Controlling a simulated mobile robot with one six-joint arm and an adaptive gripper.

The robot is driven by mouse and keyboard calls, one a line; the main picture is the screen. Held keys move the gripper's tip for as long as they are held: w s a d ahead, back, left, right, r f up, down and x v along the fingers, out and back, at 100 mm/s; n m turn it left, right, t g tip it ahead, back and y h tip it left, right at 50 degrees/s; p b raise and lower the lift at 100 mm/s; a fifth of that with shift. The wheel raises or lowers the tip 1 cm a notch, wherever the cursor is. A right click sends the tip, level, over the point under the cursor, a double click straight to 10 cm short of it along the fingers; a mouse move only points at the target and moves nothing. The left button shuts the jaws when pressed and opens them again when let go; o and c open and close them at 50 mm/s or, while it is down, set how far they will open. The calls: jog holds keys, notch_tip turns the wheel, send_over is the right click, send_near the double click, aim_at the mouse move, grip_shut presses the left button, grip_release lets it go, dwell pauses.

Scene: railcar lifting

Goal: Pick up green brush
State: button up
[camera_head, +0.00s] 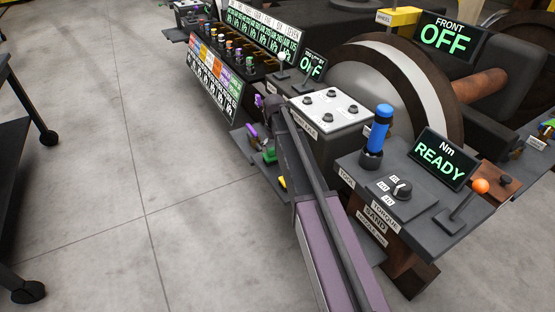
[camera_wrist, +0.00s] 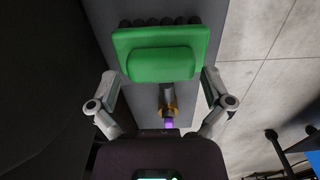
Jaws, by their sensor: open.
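The green brush (camera_wrist: 160,55) fills the upper middle of the wrist view, with a green block and a row of dark bristles along its far edge. It lies on a grey shelf (camera_wrist: 148,95). My gripper (camera_wrist: 161,76) is open, with one finger on each side of the brush and visible room between fingers and block. No grip on it shows. In the head view a small green part (camera_head: 269,155), seemingly the brush, shows beside my arm on the low shelf (camera_head: 240,137). My arm covers most of that spot and hides the gripper.
A tool with a purple end and yellow collar (camera_wrist: 168,118) lies just below the brush in the wrist view. A grey console with a blue-handled tool (camera_head: 379,130) and READY display (camera_head: 446,159) stands right of my arm.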

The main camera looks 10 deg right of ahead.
jog(key=shift+f, duration=0.3)
jog(key=shift+c, duration=0.2)
jog(key=c, duration=0.9)
